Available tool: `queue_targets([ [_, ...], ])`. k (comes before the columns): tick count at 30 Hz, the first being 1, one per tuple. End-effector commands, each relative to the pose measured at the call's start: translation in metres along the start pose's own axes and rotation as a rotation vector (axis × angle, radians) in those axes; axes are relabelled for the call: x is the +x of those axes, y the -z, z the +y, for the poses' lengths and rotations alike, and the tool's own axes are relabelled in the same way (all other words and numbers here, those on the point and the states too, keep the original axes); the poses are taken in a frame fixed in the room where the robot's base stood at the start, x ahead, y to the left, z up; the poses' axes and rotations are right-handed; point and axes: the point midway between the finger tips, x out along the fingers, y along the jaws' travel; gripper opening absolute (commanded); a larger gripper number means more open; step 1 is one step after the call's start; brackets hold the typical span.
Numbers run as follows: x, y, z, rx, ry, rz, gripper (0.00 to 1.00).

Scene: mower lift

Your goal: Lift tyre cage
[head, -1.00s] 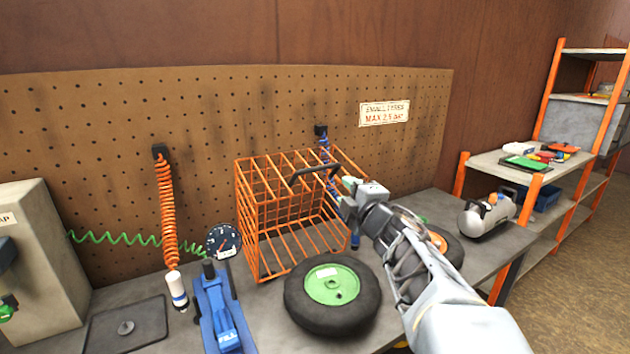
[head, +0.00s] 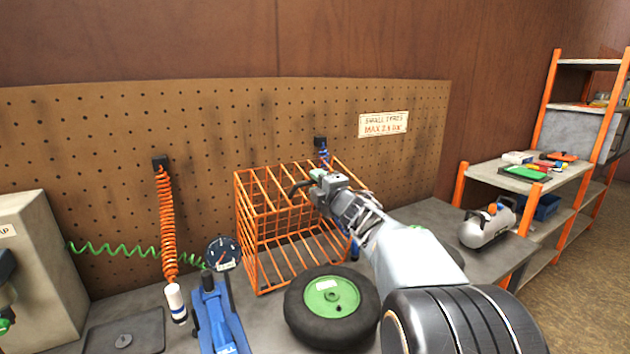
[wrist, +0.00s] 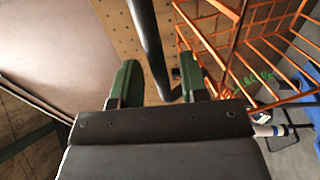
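The orange wire tyre cage (head: 262,240) stands upright on the workbench against the pegboard. Its dark handle (head: 297,187) is on top, partly hidden behind my gripper (head: 318,178). In the wrist view the handle shows as a dark bar (wrist: 147,40) running between the two green fingertips of my gripper (wrist: 156,68). A gap shows on each side of the bar, so the fingers are open and around it without visible contact. The cage wires (wrist: 235,45) are at the right of the wrist view.
A tyre with a green hub (head: 331,298) lies in front of the cage. A blue tool (head: 215,318), a round gauge (head: 222,253) and an orange coiled hose (head: 166,220) are to its left. A small compressor (head: 488,226) stands at the right end of the bench (head: 425,215).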

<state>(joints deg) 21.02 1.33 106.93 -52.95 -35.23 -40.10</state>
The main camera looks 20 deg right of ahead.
Motion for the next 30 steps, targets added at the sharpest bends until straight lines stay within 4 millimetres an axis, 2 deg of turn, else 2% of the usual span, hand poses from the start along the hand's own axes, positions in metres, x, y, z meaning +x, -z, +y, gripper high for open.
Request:
queue_targets([
  [6,0.0113,0.0002,-0.0001,0.0,0.0,0.001,0.4],
  [15,0.0123,0.0003,-0.0003,0.0,0.0,0.0,0.4],
  [27,0.0121,0.0004,-0.0002,0.0,0.0,0.001,0.02],
  [30,0.0121,0.0004,-0.0002,0.0,0.0,0.001,0.0],
])
